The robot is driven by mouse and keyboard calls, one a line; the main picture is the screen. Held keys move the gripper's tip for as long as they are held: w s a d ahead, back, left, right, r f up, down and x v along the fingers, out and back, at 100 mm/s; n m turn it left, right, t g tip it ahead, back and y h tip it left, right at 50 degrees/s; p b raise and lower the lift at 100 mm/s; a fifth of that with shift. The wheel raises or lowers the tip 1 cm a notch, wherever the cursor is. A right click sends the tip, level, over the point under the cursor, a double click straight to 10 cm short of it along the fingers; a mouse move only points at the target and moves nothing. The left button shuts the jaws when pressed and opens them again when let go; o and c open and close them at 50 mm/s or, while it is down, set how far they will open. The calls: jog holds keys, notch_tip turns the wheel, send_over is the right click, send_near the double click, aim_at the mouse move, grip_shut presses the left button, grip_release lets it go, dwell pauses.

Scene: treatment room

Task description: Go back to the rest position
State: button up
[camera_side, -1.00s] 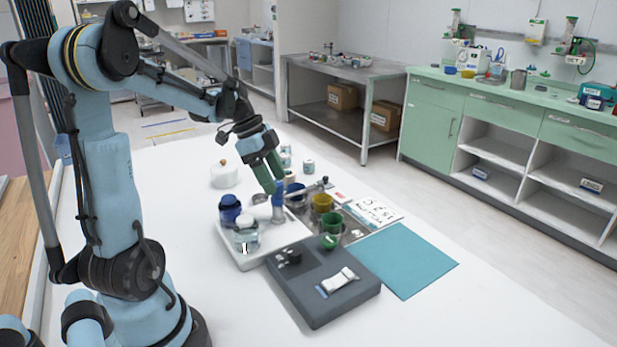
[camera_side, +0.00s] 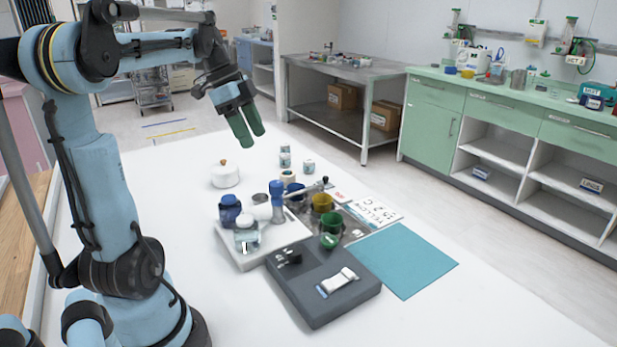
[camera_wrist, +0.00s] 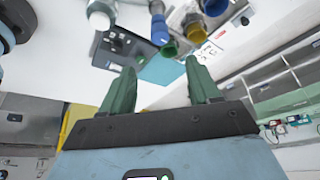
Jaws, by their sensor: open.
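My gripper (camera_side: 250,137) has green fingers, which are spread apart and empty. It hangs in the air above the white table, behind and above the cluster of bottles and cups. In the wrist view the two fingers (camera_wrist: 160,88) stand apart with nothing between them. Below it a blue bottle (camera_side: 277,201) stands upright on the white tray (camera_side: 236,254), apart from the fingers. A dark blue jar (camera_side: 229,208) and a clear jar with a white lid (camera_side: 246,238) stand to its left.
A yellow cup (camera_side: 321,202) and green cups (camera_side: 331,223) stand in a metal tray. A dark grey tray (camera_side: 318,301), a teal mat (camera_side: 405,258) and a lidded white pot (camera_side: 225,175) are on the table. Small jars (camera_side: 308,167) stand behind. The table's front right is clear.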

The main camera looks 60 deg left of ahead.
jog(key=d+f+n+t+y, duration=0.1)
jog(key=d+f+n, duration=0.3)
jog(key=d, duration=0.8)
jog(key=d+f+n+t+y, duration=0.2)
jog(key=d+f+n, duration=0.3)
jog(key=d, duration=0.6)
jog(key=shift+w+d+t, duration=0.35)
jog(key=shift+t, duration=0.15)
